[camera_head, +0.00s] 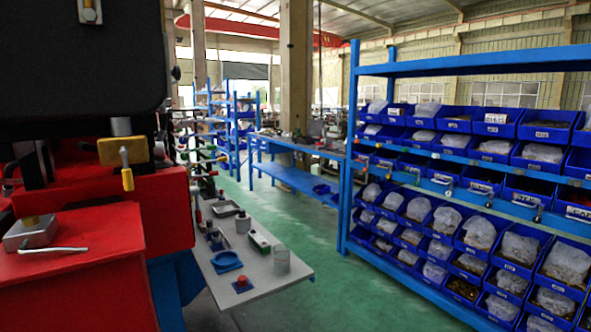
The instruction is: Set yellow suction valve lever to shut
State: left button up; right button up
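A yellow valve lever (127,178) is at the left, on the side of a red machine (160,205). Its thin handle hangs nearly straight down from a tan-yellow valve body (111,153) and has a yellow tip. It is small in the view, and I cannot read any open or shut marking. Neither of my grippers is in view, and nothing is seen touching the lever.
A large black housing (60,70) overhangs the machine. A grey box with a white rod (52,249) lies on the red top. A narrow bench (275,284) holds small parts. Blue shelving (460,70) with bins stands right. Green floor (310,240) is clear between.

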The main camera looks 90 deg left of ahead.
aim_at(127, 174)
jog(key=u, duration=1.65)
jog(key=i, duration=2.55)
jog(key=u, duration=2.9)
